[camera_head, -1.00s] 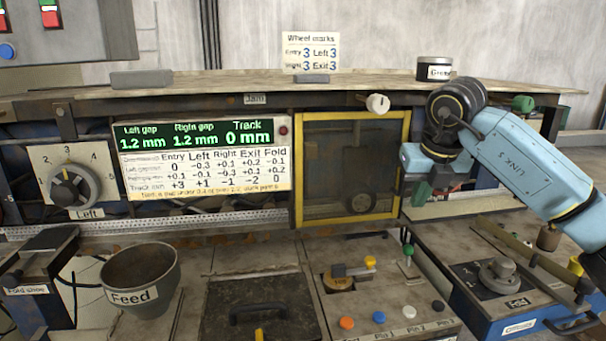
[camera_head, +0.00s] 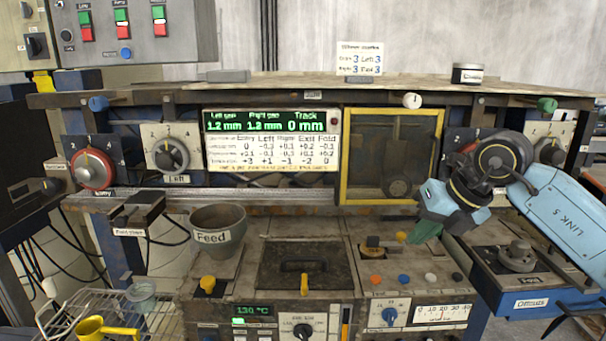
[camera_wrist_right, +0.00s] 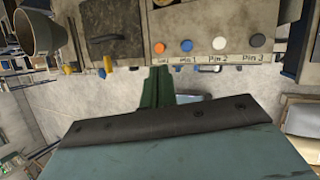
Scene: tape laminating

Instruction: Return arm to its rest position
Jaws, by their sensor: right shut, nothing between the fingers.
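My right arm comes in from the right in the head view, in front of the machine's right side. Its gripper (camera_head: 425,231) has green fingers that point down and to the left, above the panel with the coloured buttons. The fingers are together and hold nothing. In the right wrist view the green fingers (camera_wrist_right: 158,88) show beyond the dark edge of the wrist, with the button panel beyond them. My left gripper is in neither view.
The machine's display (camera_head: 272,140) and yellow-framed window (camera_head: 390,110) stand behind the arm. The Feed cup (camera_head: 217,231) is left of centre, and the blue Offcuts drawer (camera_head: 530,303) is below the arm. A wire basket (camera_head: 60,310) with a yellow scoop (camera_head: 92,328) stands at lower left.

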